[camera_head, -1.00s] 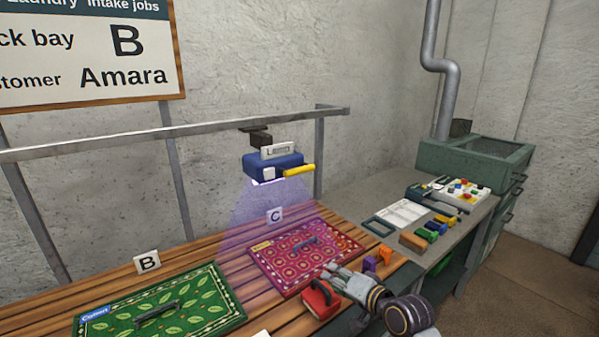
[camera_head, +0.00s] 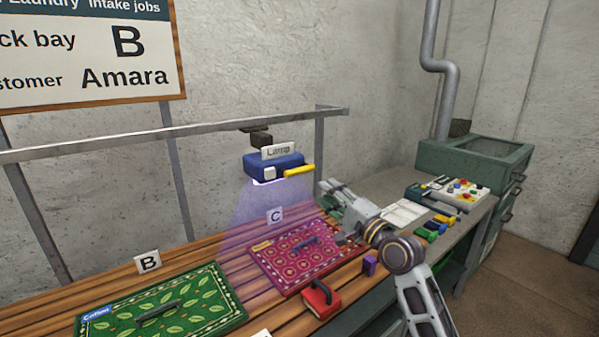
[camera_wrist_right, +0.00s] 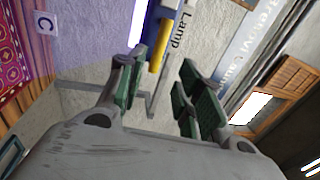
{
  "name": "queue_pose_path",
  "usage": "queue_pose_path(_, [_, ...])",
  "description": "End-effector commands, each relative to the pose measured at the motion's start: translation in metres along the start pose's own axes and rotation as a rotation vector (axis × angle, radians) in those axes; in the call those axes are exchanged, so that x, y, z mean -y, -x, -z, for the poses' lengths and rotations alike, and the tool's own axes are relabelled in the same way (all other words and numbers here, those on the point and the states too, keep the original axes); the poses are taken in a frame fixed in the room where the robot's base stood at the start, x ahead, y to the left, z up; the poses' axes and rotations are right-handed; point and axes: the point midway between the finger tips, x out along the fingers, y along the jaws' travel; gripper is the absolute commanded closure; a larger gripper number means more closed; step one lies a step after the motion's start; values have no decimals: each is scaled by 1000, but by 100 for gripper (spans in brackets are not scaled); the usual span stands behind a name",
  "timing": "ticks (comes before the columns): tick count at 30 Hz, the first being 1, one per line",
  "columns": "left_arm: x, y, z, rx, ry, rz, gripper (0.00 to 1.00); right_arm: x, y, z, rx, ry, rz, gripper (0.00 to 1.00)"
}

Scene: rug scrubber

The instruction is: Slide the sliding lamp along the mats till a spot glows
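The sliding lamp (camera_head: 274,166) is a blue box with a "Lamp" tag and a yellow handle (camera_head: 299,171). It hangs from the rail over the table and casts a violet beam toward mat C. The red-purple mat (camera_head: 304,254) lies by card C; the green mat (camera_head: 162,308) lies by card B. My right gripper (camera_head: 333,193) is raised right of the lamp, below its handle and apart from it. In the right wrist view its green-padded fingers (camera_wrist_right: 160,85) are spread and empty, with the yellow handle (camera_wrist_right: 158,52) beyond them. My left gripper is out of view.
A red brush (camera_head: 321,298) and a purple block (camera_head: 370,265) stand near the table's front edge. The grey bench at right holds a paper (camera_head: 404,213), several coloured blocks and a button panel (camera_head: 459,190). The metal rail (camera_head: 200,128) runs above the mats.

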Motion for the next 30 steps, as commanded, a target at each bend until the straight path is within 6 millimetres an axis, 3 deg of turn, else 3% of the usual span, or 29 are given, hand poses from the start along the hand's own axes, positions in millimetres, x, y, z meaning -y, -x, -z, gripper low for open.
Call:
queue_pose_path(10, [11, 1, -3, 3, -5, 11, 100, 0, -3, 0, 0, 1, -2, 65])
queue_pose_path(17, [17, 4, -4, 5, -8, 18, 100, 0, -17, 0, 0, 2, -1, 65])
queue_pose_path(30, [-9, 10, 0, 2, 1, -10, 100, 0, -61, 0, 0, 2, -2, 65])
